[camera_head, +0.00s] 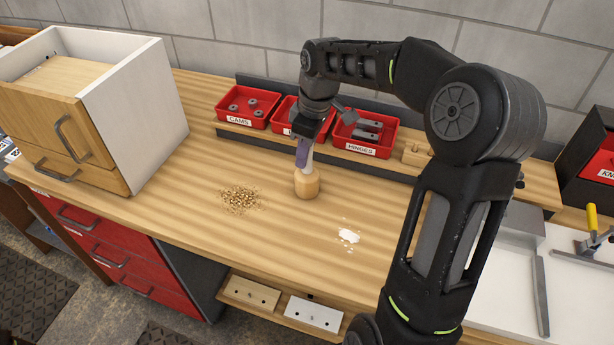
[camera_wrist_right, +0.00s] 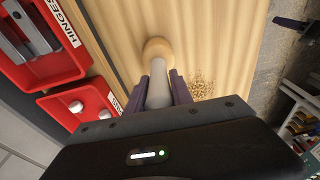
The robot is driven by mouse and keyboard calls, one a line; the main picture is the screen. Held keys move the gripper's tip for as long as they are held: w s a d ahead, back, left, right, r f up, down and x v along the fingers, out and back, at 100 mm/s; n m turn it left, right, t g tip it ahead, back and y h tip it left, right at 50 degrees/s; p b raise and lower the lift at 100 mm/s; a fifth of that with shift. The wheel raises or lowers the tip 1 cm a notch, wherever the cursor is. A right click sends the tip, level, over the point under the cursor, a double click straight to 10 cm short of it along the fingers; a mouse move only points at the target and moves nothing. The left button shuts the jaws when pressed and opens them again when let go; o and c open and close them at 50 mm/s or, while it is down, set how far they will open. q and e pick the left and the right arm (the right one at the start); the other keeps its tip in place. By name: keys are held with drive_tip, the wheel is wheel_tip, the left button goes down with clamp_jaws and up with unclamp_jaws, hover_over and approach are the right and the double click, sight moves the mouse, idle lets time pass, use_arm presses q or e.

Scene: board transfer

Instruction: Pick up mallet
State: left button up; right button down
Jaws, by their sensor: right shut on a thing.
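The mallet has a round, pale wooden head (camera_head: 307,184) and a light grey handle. It is upright, head down, at the middle of the workbench (camera_head: 290,240); I cannot tell whether the head touches the wood. My right gripper (camera_head: 303,152) reaches down from above and is shut on the mallet's handle. In the right wrist view the purple fingers (camera_wrist_right: 158,92) lie on both sides of the handle, and the head (camera_wrist_right: 156,49) sticks out beyond the fingertips. My left gripper is not in view.
Red bins, including CAMS (camera_head: 247,106) and HINGES (camera_head: 365,137), stand along the back. A pile of wood shavings (camera_head: 239,199) lies left of the mallet, a white patch (camera_head: 348,236) to its right. A drawer cabinet (camera_head: 95,105) stands at the left.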

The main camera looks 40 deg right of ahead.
drive_tip(key=shift+r, duration=0.15)
drive_tip(key=shift+r, duration=0.3)
wheel_tip(320, 180, up, 9)
drive_tip(key=shift+r+b, duration=0.1)
drive_tip(key=shift+b, duration=0.45)
idle(0.3)
